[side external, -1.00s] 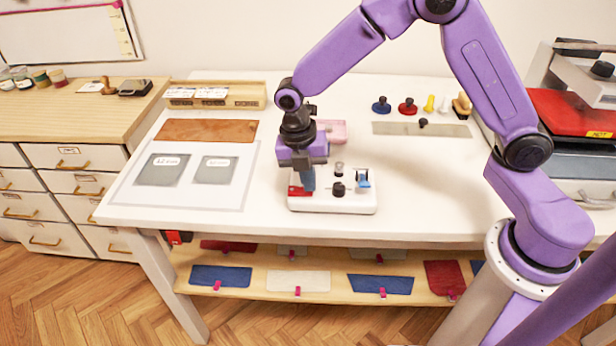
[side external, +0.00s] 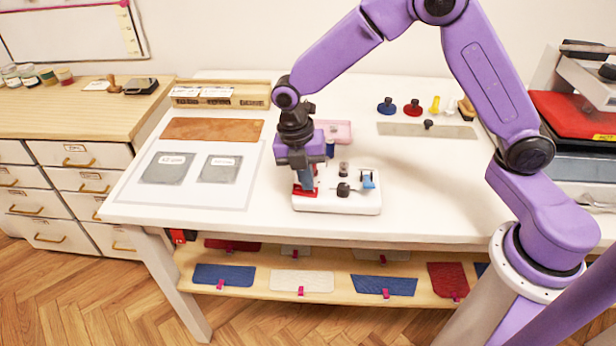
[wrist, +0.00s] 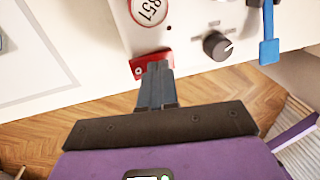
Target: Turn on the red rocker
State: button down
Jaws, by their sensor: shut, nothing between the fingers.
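The red rocker (side external: 300,192) is on the near left corner of a white control box (side external: 352,206) on the table. In the wrist view the rocker (wrist: 141,64) shows as a red block with a small pale ring mark on its left part. My gripper (wrist: 157,67) is shut and empty, with its blue fingertips at the rocker's right part, covering some of it. In the side view my gripper (side external: 306,188) points down at the rocker. Whether the tips touch or press it, I cannot tell. The rocker's tilt is unclear.
The box also carries a black knob (wrist: 217,45), a blue lever (wrist: 269,48) and a red-rimmed round dial (wrist: 151,10). A pink tray (side external: 340,132) is behind my gripper. A mat with grey pieces (side external: 219,169) lies left. The table right of the box is clear.

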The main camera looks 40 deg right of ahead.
aim_at(316, 192)
notch_tip(316, 192, up, 14)
jog(key=s+d, duration=0.1)
jog(key=shift+s+d, duration=0.25)
jog(key=shift+f, duration=0.1)
dwell(0.4)
jog(key=s+d+f+m, duration=0.1)
jog(key=s+d+m, duration=0.2)
jog(key=s, duration=0.5)
jog(key=s+d+f+m+t+y, duration=0.1)
jog(key=s+d+m, duration=0.2)
jog(key=s+m, duration=0.3)
jog(key=s+d+f+m, duration=0.1)
jog(key=s+d+m, duration=0.2)
jog(key=s, duration=0.7)
jog(key=shift+s+d+f+m+y, duration=0.15)
jog(key=shift+f+m+y, duration=0.15)
jog(key=shift+m, duration=0.9)
jog(key=shift+r, duration=0.1)
